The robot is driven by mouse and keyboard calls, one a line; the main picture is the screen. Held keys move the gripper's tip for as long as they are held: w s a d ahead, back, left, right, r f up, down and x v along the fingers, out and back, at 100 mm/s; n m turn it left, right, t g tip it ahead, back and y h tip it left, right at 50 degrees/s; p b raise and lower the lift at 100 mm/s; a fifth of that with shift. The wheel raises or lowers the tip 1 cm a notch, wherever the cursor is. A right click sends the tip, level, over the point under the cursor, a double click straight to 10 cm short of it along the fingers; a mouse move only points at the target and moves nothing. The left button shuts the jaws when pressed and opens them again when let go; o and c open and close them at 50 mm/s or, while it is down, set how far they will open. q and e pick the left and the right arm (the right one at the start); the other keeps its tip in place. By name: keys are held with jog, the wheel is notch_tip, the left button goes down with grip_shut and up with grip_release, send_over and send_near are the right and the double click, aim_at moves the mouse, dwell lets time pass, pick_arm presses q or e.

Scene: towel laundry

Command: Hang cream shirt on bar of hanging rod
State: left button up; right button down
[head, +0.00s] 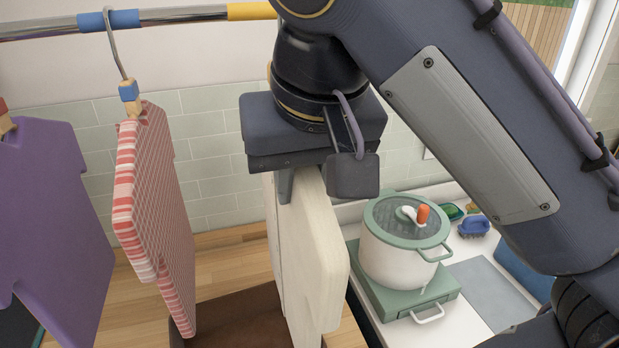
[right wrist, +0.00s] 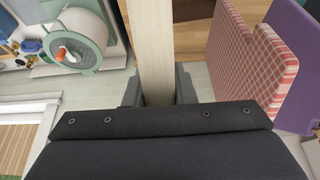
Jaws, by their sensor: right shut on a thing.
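The cream shirt (head: 310,260) is a thick flat shape held upright below my right gripper (head: 297,182). The gripper is shut on its upper part. In the right wrist view the cream shirt (right wrist: 155,40) shows edge-on between the two fingers (right wrist: 157,88). The hanging rod's bar (head: 185,14) runs across the top left, metal with blue and yellow bands. The shirt is below and to the right of the visible bar, apart from it. Any hanger or hook on the cream shirt is hidden behind my gripper and arm. My left gripper is out of view.
A red-and-white checked shirt (head: 155,200) hangs from the bar by a hook (head: 116,45) at a blue band. A purple shirt (head: 45,220) is left of it. A pot (head: 402,245) stands on a green stove (head: 405,297) at right. The bar's yellow band (head: 250,11) looks clear.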

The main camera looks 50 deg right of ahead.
jog(key=w+d+f+b, duration=0.2)
jog(key=w+d, duration=0.5)
jog(key=w, duration=0.6)
jog(key=shift+w+d+f, duration=0.15)
jog(key=shift+w+f, duration=0.05)
jog(key=shift+f, duration=0.3)
dwell(0.6)
jog(key=c, duration=1.1)
grip_release()
jog(key=shift+r, duration=0.1)
